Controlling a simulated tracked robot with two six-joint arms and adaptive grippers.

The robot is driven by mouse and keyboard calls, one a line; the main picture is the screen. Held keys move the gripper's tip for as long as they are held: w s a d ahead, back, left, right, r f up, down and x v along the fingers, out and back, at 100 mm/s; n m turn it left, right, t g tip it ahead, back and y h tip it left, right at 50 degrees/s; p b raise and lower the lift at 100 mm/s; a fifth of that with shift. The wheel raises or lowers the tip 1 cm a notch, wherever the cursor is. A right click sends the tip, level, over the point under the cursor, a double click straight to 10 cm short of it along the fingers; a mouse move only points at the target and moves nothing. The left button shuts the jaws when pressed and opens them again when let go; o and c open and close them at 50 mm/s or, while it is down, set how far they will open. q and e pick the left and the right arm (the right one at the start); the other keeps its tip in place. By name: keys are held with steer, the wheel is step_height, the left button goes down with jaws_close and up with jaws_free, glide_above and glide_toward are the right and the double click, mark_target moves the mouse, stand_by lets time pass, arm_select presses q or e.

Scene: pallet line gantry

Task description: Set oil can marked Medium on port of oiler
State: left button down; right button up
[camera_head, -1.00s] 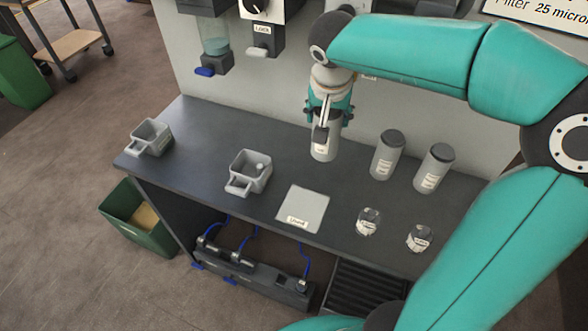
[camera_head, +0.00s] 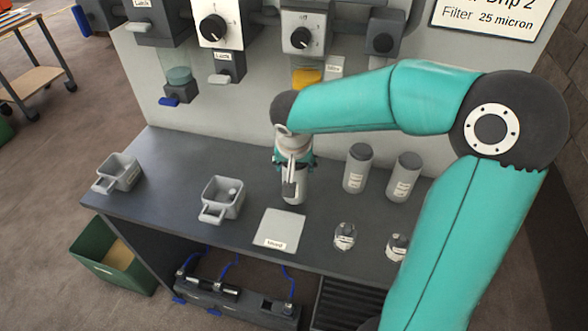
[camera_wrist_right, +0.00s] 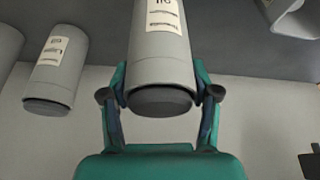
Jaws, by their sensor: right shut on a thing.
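My right gripper (camera_head: 293,163) is shut on a grey oil can (camera_head: 293,190) with a dark cap. In the right wrist view the fingers (camera_wrist_right: 162,94) close on both sides of this can (camera_wrist_right: 160,45), near its cap. Its label is upside down there and only partly in view. In the head view the can is behind the pale square mat (camera_head: 279,228); whether it touches the bench is unclear. The wall units include a teal bowl (camera_head: 180,76) and an amber bowl (camera_head: 307,77); I cannot tell which port is the oiler's. My left gripper is out of view.
Two capped grey cans (camera_head: 357,170) (camera_head: 403,178) stand right of my gripper. Two small labelled jars (camera_head: 344,236) (camera_head: 396,247) stand in front of them. Grey handled trays (camera_head: 118,172) (camera_head: 221,199) sit on the left of the bench (camera_head: 165,160). A green bin (camera_head: 115,262) is on the floor.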

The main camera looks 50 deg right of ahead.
steer(key=shift+f, duration=0.65)
steer(key=shift+f, duration=0.2)
steer(key=o, duration=1.4)
steer(key=shift+o, duration=0.2)
steer(key=shift+r, duration=0.15)
